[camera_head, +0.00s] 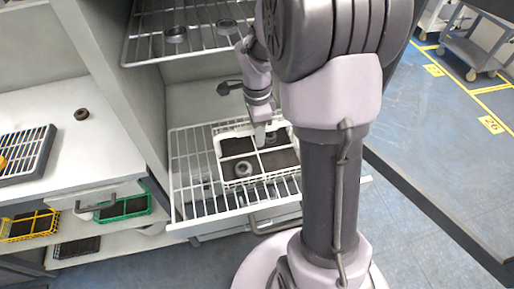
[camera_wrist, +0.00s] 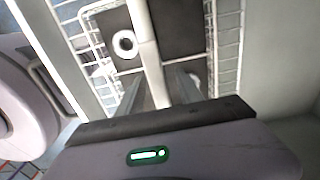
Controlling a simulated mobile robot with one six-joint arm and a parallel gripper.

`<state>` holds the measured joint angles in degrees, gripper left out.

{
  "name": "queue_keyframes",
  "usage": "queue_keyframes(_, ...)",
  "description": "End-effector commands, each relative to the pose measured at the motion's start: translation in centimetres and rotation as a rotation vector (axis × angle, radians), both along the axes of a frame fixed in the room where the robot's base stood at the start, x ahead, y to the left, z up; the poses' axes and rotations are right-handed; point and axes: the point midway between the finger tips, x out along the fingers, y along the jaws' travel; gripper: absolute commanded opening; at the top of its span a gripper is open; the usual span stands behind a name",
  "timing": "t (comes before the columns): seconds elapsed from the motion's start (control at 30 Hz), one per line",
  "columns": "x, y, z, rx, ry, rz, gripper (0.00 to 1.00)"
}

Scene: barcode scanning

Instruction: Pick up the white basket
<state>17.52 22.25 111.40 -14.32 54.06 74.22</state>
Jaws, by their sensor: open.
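The white basket (camera_head: 238,157) sits on the pulled-out lower wire shelf. It is split by white dividers into dark-floored compartments. A grey ring (camera_head: 243,169) lies in its front left compartment. The ring also shows in the wrist view (camera_wrist: 125,43), left of the white central divider (camera_wrist: 146,45). My gripper (camera_head: 260,138) points down over the middle of the basket. In the wrist view my gripper (camera_wrist: 163,88) is open, and the divider runs between its fingers. Whether the fingers touch the divider I cannot tell. My arm hides part of the basket's right side.
The lower wire shelf (camera_head: 187,197) extends around the basket. An upper wire shelf (camera_head: 150,45) with dark rings is above. A counter at left holds a tray (camera_head: 25,155) and a ring (camera_head: 81,114). Green (camera_head: 122,209) and yellow (camera_head: 30,226) baskets stand below it.

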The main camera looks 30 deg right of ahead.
Motion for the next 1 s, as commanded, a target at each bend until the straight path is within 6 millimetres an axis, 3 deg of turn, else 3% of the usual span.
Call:
queue_keyframes(0.07, 0.0, 0.0, 0.02, 0.0, 0.0, 0.0, 0.43)
queue_keyframes(0.3, 0.0, 0.0, 0.02, 0.0, 0.0, 0.0, 0.0)
queue_keyframes(1.0, 0.0, 0.0, 0.01, 0.0, 0.0, 0.0, 0.0)
